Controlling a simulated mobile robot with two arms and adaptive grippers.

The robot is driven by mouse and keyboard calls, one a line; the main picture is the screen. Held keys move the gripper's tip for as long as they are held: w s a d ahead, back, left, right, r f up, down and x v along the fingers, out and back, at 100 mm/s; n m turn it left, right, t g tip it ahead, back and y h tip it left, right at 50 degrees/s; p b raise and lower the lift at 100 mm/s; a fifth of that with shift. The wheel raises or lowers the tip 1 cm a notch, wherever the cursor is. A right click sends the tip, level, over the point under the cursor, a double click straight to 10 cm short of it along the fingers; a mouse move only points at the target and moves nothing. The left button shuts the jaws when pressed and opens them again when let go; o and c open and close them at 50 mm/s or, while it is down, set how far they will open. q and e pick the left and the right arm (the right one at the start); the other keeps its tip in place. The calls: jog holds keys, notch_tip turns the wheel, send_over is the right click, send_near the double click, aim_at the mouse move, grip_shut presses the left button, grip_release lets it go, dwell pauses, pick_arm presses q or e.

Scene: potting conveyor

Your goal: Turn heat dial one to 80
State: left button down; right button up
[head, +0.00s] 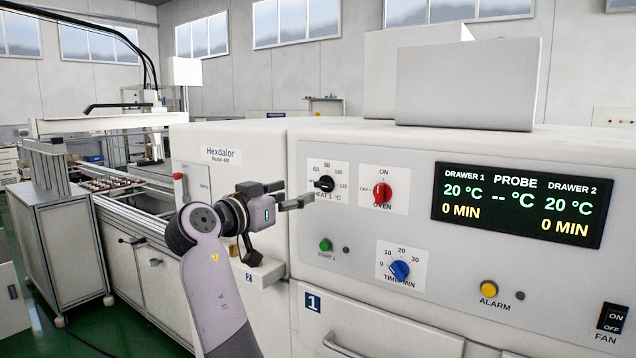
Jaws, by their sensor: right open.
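Heat dial one (325,184) is a small black knob on a white scale plate marked HEAT 1, on the front of the pale oven cabinet. Its scale carries numbers including 60, 80, 100 and 120. Which mark the knob points at is too small to tell. My right gripper (294,194) is open and empty, just left of the dial in the picture, with its fingers pointing toward it. Contact with the knob cannot be made out. The lower left of the scale plate is partly covered by a finger. My left gripper is not in view.
A red OVEN knob (382,193) sits close right of the dial. Below are a green start button (325,245) and a blue timer knob (399,271). The display (517,207) reads 20 °C and 0 MIN for both drawers. A conveyor (125,190) runs at left.

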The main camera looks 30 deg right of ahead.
aim_at(320, 184)
jog(key=p+x, duration=0.2)
jog(key=x, duration=0.7)
jog(key=shift+w+d, duration=0.25)
jog(key=shift+d, duration=0.05)
jog(key=shift+w+d, duration=0.2)
jog(key=shift+d, duration=0.25)
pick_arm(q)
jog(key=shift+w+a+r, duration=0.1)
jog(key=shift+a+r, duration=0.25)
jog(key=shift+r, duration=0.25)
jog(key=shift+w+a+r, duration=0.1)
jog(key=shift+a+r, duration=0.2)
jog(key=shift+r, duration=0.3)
pick_arm(e)
jog(key=shift+c, duration=0.5)
jog(key=c, duration=1.1)
